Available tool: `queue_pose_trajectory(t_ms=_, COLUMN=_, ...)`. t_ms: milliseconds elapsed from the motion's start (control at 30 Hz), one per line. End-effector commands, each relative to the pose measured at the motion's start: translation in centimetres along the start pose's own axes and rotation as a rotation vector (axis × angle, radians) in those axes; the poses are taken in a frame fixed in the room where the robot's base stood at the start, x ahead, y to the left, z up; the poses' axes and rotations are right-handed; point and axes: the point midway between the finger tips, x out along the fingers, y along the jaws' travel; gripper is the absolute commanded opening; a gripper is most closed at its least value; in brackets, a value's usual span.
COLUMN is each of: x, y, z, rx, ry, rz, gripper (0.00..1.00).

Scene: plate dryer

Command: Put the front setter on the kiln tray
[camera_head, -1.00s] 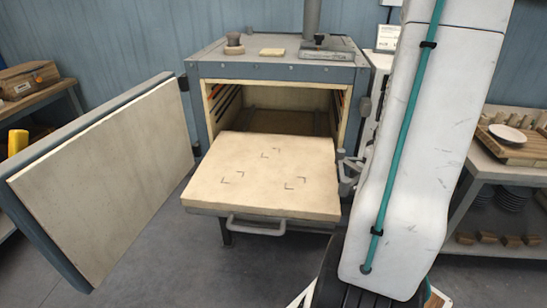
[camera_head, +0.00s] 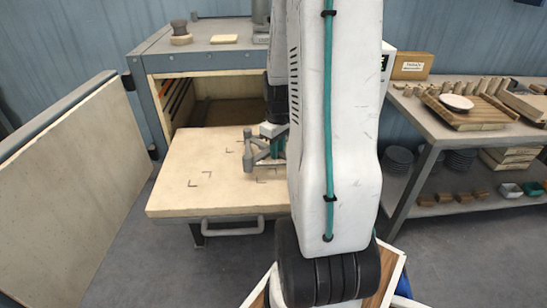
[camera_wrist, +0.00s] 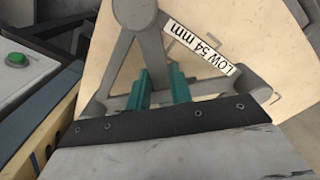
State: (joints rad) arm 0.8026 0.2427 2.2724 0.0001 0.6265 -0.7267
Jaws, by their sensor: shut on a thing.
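The setter (camera_head: 249,161) is a grey three-armed frame. It shows close up in the wrist view (camera_wrist: 149,48), with a white label reading "LOW 54 mm" on one arm. My gripper (camera_head: 278,148) is shut on it; its teal fingers show in the wrist view (camera_wrist: 166,85) on the setter's near side. The setter is over the right part of the pale kiln tray (camera_head: 180,165); I cannot tell whether it touches the tray. Dark corner marks show on the tray around it. My arm hides the tray's right side.
The kiln (camera_head: 148,92) stands open behind the tray, with its door (camera_head: 65,190) swung out at left. The tray's front handle (camera_head: 232,228) sticks out. A shelf table (camera_head: 430,125) with a wooden board and white plate (camera_head: 456,102) stands at right.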

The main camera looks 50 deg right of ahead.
Motion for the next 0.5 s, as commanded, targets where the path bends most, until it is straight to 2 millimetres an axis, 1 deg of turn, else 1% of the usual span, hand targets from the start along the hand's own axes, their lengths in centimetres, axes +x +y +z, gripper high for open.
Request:
queue_pose_trajectory(t_ms=200, x=0.1, y=-0.8, z=-1.3, rx=-0.001, ry=0.000, rz=0.000, gripper=0.00)
queue_pose_trajectory(t_ms=233, x=0.4, y=-0.9, z=-1.4, rx=0.001, ry=-0.001, rz=-0.001, gripper=0.00)
queue_pose_trajectory(t_ms=400, x=3.2, y=-0.8, z=-1.2, rx=0.003, ry=-0.003, rz=-0.002, gripper=0.00)
queue_pose_trajectory(t_ms=500, x=3.7, y=-0.8, z=-1.2, rx=0.003, ry=-0.001, rz=0.000, gripper=0.00)
